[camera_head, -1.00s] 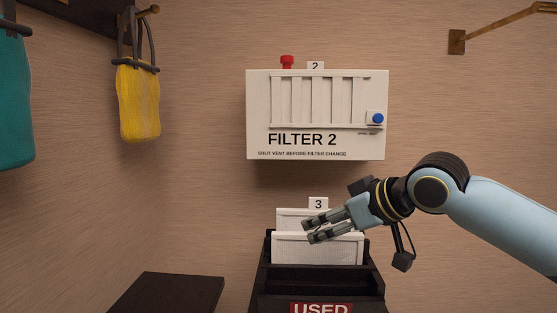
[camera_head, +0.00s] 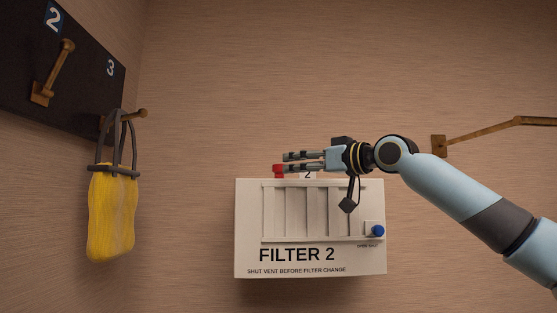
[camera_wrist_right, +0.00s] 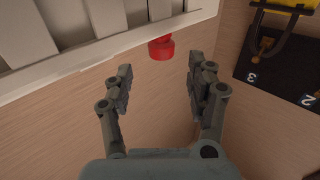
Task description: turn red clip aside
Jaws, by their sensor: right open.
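The red clip (camera_head: 279,171) sits on the top edge of the white filter box (camera_head: 250,225), near its left end. My right gripper (camera_head: 285,162) is open at the top of the box, its fingers pointing left and partly covering the clip in the head view. In the right wrist view the red clip (camera_wrist_right: 161,48) shows just beyond the fingertips, between the lines of the two fingers. The open fingers (camera_wrist_right: 158,80) have nothing between them and appear apart from the clip. My left gripper is not in view.
The box has a slatted vent and a blue knob (camera_head: 377,231) on its right. A yellow bag (camera_head: 111,215) hangs from a hook on a dark board (camera_head: 85,90) at left. A brass bracket (camera_head: 490,131) is on the wall at right. The wall above the box is clear.

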